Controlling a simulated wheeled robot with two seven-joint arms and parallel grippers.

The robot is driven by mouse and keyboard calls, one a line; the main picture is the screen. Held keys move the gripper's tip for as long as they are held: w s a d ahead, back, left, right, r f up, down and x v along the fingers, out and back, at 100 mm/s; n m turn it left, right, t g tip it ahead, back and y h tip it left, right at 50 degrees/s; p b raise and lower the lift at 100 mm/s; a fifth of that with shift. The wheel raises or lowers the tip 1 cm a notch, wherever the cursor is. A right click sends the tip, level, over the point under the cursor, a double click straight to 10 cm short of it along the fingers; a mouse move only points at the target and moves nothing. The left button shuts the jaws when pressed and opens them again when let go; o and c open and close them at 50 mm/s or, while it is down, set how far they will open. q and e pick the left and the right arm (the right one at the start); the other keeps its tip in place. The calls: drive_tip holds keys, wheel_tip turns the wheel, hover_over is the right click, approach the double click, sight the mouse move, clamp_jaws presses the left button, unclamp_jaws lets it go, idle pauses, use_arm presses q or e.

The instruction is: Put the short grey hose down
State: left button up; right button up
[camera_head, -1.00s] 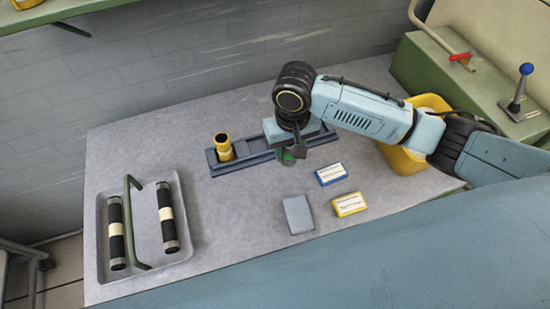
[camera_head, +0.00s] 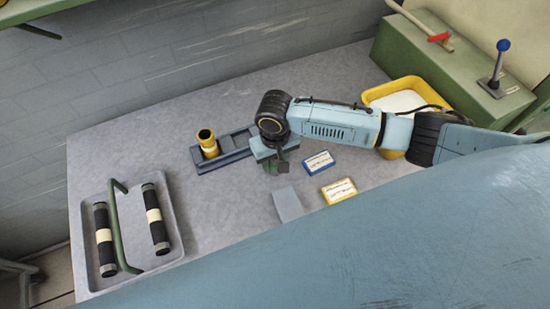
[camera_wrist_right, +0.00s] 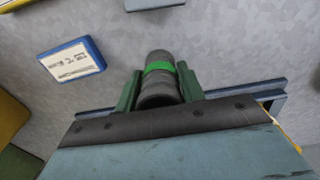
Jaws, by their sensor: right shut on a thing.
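My right gripper (camera_wrist_right: 159,92) is shut on a short grey hose (camera_wrist_right: 158,61) with a green band, which sits between its green fingers in the right wrist view. In the head view the right gripper (camera_head: 274,168) hangs over the table in front of the right end of the blue-grey rack (camera_head: 222,155), and the hose is mostly hidden. Whether the hose touches the table I cannot tell. A yellow hose piece (camera_head: 207,142) stands upright in the rack's left part. My left gripper is not in view.
A grey block (camera_head: 288,203), a blue-edged box (camera_head: 318,163) and a yellow-edged box (camera_head: 339,191) lie near the gripper. A tray (camera_head: 178,222) with two black tubes and a green handle is at left. A yellow bin (camera_head: 393,91) stands behind my arm. The table's middle left is clear.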

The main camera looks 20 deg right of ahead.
drive_tip(key=o, duration=1.1)
